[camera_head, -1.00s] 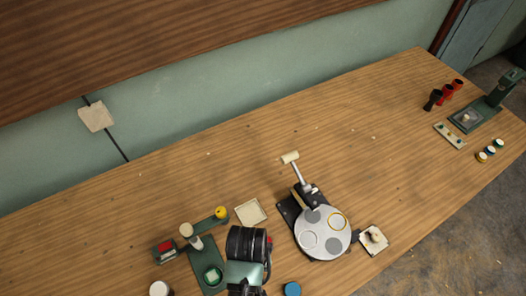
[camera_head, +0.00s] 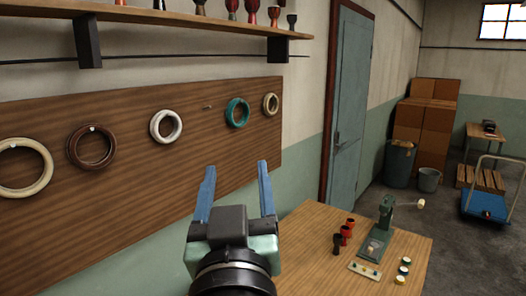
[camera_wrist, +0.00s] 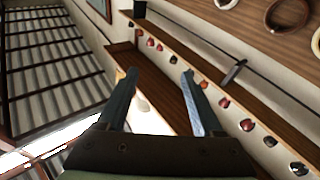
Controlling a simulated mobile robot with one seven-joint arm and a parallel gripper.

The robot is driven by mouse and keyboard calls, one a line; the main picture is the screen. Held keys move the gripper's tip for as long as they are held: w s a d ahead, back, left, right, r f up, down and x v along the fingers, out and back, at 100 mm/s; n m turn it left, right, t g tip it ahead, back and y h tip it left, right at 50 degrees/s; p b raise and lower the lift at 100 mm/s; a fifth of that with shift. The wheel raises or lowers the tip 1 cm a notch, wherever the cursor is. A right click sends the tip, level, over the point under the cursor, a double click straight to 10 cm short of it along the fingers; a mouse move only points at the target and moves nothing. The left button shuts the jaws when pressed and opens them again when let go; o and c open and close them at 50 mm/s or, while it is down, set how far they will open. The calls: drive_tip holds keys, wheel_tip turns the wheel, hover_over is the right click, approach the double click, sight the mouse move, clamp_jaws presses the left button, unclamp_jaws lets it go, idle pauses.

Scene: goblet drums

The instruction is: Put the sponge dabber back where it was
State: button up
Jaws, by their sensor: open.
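My gripper (camera_head: 234,166) is raised in front of the wall in the head view. Its two blue fingers point up and stand wide apart with nothing between them. The wrist view also shows the open fingers of my gripper (camera_wrist: 158,76), tilted toward the ceiling and a wall shelf. I cannot make out the sponge dabber in either current view. The part of the workbench (camera_head: 305,232) with the round-plate machine and square trays is out of view.
The bench's far end holds a green press (camera_head: 385,212), red and black cups (camera_head: 346,232), a pale strip (camera_head: 364,270) and small round pots (camera_head: 404,268). Rings hang on a brown wall board (camera_head: 200,125). A shelf (camera_head: 170,18) with small drums juts out above.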

drive_tip(key=s+d+r+m+t, duration=0.1)
drive_tip(key=s+r+t, duration=0.2)
drive_tip(key=s+r, duration=0.2)
drive_tip(key=s+d+r+t+h, duration=0.1)
drive_tip(key=s+d+r+t, duration=0.1)
drive_tip(key=s+r, duration=0.4)
wheel_tip(320, 180, up, 6)
drive_tip(key=shift+s+d+f+m+t, duration=0.15)
drive_tip(key=shift+f+m+t, duration=0.2)
drive_tip(key=shift+t, duration=0.45)
